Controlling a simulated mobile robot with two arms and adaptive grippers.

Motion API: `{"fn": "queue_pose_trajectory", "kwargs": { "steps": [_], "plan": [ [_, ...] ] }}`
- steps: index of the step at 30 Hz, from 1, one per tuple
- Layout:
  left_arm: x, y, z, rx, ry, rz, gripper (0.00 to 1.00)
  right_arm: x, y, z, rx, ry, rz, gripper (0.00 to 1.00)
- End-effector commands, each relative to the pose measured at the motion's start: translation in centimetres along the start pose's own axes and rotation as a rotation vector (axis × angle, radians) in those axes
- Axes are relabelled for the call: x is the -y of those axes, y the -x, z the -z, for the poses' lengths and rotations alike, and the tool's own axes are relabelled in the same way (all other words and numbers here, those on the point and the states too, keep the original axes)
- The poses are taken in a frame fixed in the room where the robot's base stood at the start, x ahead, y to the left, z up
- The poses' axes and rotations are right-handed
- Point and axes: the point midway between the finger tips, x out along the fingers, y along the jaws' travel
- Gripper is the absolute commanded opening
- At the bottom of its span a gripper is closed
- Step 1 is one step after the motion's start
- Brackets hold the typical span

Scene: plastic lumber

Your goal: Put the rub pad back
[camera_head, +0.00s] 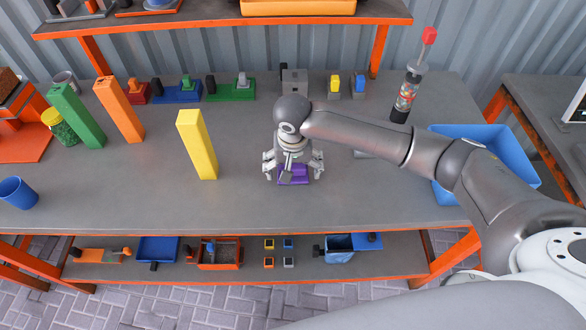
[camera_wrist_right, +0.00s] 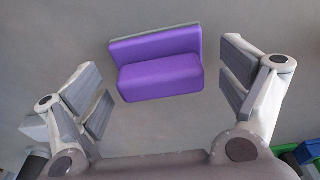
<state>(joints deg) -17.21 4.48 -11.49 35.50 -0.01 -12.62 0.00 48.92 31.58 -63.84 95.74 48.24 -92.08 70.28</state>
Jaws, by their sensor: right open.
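The purple rub pad (camera_head: 294,175) lies on the grey table top, near the middle. My right gripper (camera_head: 293,174) is directly over it, fingers pointing down. In the right wrist view the purple pad (camera_wrist_right: 160,68), with a grey strip along its far edge, sits between the spread fingers of the right gripper (camera_wrist_right: 165,95). Clear gaps show on both sides, so the gripper is open and not touching it there. The pad's place for storage cannot be told from these frames. My left gripper is not in view.
A yellow block (camera_head: 197,145) stands upright to the left, with orange (camera_head: 119,108) and green (camera_head: 76,116) ones beyond. A blue bin (camera_head: 500,140) is at right, partly behind my arm. Small coloured tools line the back.

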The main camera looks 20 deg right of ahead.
Motion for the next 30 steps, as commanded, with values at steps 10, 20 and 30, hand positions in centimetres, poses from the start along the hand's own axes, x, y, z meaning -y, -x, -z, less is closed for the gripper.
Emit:
{"fn": "queue_pose_trajectory", "kwargs": {
  "steps": [10, 20, 30],
  "plan": [
    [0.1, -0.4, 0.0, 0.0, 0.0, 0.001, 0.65, 0.1, 7.1, 0.1, -0.003, 0.0, 0.005, 0.93],
    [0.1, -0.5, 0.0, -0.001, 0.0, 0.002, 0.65, 0.1, 11.3, 0.0, 0.0, 0.0, 0.002, 0.93],
    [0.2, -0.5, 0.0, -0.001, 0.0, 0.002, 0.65, 0.0, 11.5, 0.0, 0.0, 0.0, 0.001, 0.93]
  ]
}}
